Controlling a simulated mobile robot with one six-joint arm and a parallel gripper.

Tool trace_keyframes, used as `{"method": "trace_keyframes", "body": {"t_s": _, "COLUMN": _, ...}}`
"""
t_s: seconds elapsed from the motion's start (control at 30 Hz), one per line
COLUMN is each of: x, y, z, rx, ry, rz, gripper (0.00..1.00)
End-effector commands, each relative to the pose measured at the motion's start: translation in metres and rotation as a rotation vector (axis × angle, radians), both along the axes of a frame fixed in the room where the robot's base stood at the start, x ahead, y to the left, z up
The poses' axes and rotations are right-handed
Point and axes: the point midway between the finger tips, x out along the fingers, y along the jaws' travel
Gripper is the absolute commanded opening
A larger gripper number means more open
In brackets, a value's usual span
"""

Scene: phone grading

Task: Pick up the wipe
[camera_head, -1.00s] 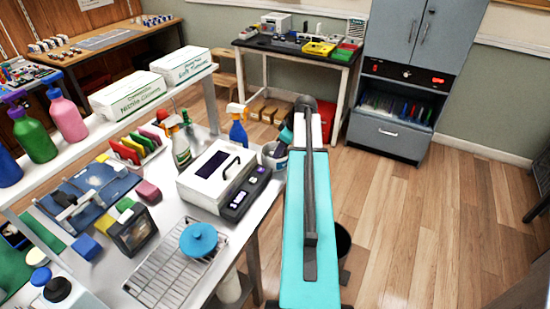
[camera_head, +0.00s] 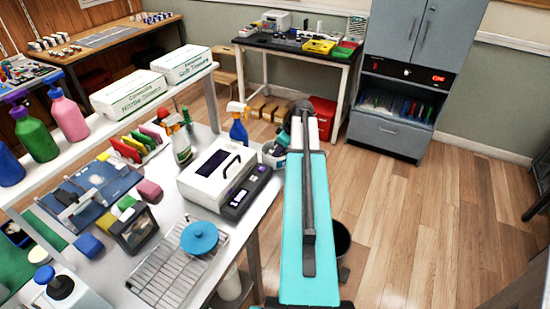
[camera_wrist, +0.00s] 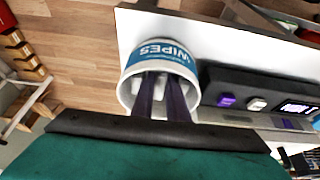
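The wipes canister (camera_wrist: 160,55) is white with a blue WIPES label, its open top facing my wrist camera. White wipe material (camera_wrist: 160,80) shows inside its mouth. My gripper (camera_wrist: 161,78) reaches into the mouth with two dark fingers. A gap shows between the fingers, with white wipe material in or behind it; contact at the tips cannot be told. In the head view the canister (camera_head: 269,160) stands at the right edge of the white bench, partly hidden by my gripper and arm.
A white device with a dark control panel (camera_head: 247,190) stands right beside the canister. A blue spray bottle (camera_head: 238,128) and a green-labelled spray bottle (camera_head: 180,145) are behind it.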

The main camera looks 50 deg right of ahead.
Motion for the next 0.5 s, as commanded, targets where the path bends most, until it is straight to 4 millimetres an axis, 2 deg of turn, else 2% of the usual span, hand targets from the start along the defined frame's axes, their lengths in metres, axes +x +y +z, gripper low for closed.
{"method": "trace_keyframes", "body": {"t_s": 0.5, "x": -0.0003, "y": -0.0005, "z": 0.0035, "rx": 0.0, "ry": 0.0, "rz": 0.0, "gripper": 0.0}}
